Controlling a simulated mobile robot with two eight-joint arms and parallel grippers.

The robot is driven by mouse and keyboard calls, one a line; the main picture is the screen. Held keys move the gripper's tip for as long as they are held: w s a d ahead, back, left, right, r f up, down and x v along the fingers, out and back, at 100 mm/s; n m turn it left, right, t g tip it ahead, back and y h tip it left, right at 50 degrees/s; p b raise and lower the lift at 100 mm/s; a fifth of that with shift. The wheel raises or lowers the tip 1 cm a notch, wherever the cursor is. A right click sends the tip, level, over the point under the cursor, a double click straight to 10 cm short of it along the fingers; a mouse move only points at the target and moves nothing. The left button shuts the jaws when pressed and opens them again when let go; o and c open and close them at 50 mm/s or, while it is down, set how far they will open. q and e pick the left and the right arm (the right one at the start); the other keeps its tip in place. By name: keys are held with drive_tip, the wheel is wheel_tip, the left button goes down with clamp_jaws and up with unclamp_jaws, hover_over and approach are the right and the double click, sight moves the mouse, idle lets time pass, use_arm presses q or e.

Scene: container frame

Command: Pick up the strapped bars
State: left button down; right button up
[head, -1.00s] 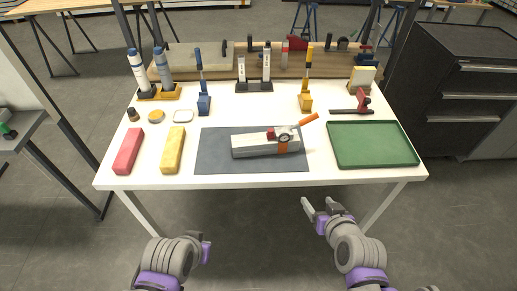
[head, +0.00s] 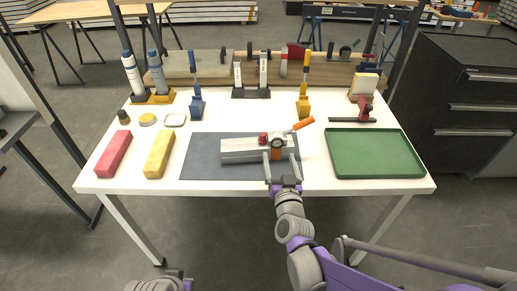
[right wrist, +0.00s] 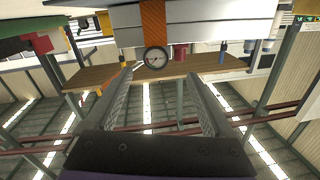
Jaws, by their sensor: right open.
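The strapped bars (head: 238,150), pale grey with an orange strap (head: 276,154) near their right end, lie on a dark grey mat (head: 205,172). A round dial, a red part and an orange-handled tool sit on them at the strap. My right gripper (head: 281,160) is open at the front side of the bars, its fingers either side of the strap. In the right wrist view the bars (right wrist: 205,22) and strap (right wrist: 152,22) show above the empty, spread fingers (right wrist: 160,88). I cannot tell whether they touch. My left gripper is out of view.
A green tray (head: 375,152) lies right of the mat. A red block (head: 114,153) and a yellow block (head: 159,154) lie left. Brushes, bottles and stands line the back. The table's front edge is clear.

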sight(278, 144)
drive_tip(key=w, duration=0.5)
drive_tip(key=shift+w+f, duration=0.1)
drive_tip(key=shift+f, duration=0.1)
drive_tip(key=shift+c, duration=0.2)
clamp_jaws()
